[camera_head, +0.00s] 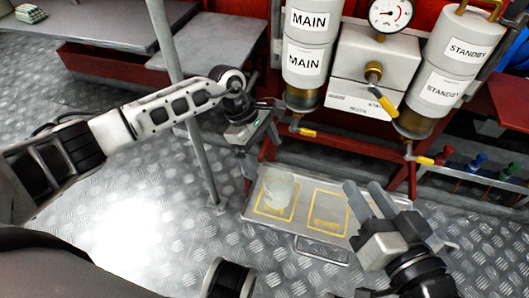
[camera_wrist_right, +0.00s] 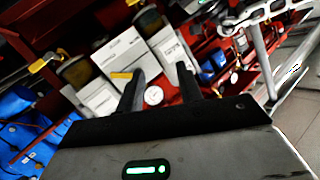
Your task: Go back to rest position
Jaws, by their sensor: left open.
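My left gripper (camera_head: 268,120) is at the end of the left arm, in front of the lower part of the MAIN canisters (camera_head: 306,60). Its jaws look open, and I see nothing held in them. My right gripper (camera_head: 366,196) is above the right part of the grey tray (camera_head: 329,256). Its two fingers stand apart with nothing between them. They also show apart in the right wrist view (camera_wrist_right: 158,92). A pale cylindrical cup (camera_head: 280,190) stands upright in the tray's left yellow square, apart from both grippers. The right yellow square (camera_head: 327,212) looks empty.
STANDBY canisters (camera_head: 451,60), a pressure gauge (camera_head: 390,12) and yellow-handled valves (camera_head: 420,159) are on the red rack behind. A thin grey post (camera_head: 200,165) stands close to the left forearm. A grey bench (camera_head: 110,22) is at the back left. Open metal floor (camera_head: 150,220) lies at left.

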